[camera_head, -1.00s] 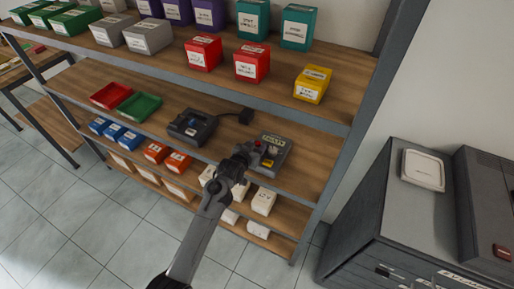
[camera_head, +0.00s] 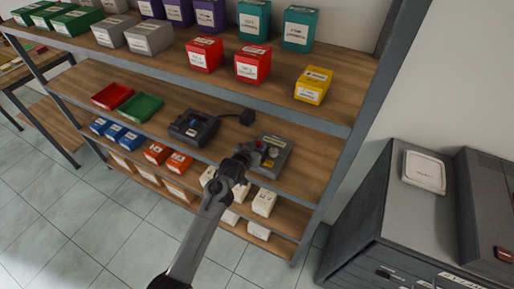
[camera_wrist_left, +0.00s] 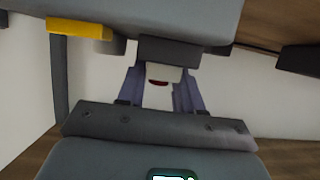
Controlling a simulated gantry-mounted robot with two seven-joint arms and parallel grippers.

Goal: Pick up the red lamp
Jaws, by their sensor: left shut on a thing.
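The red lamp shows in the left wrist view as a small dark red piece (camera_wrist_left: 158,82) under a pale part, between my two fingers. In the head view it is hidden behind my left gripper (camera_head: 256,152). My left gripper (camera_wrist_left: 158,92) is shut on the lamp, with one finger on each side of it. In the head view the gripper is at the left part of a grey control box (camera_head: 279,158) on the middle shelf. I cannot tell whether the lamp is clear of the box. My right gripper is not in view.
A dark device (camera_head: 192,128) with a cable and black plug (camera_head: 247,117) sits left of the box. Red (camera_head: 112,96) and green (camera_head: 140,107) trays lie farther left. White boxes (camera_head: 263,202) stand below.

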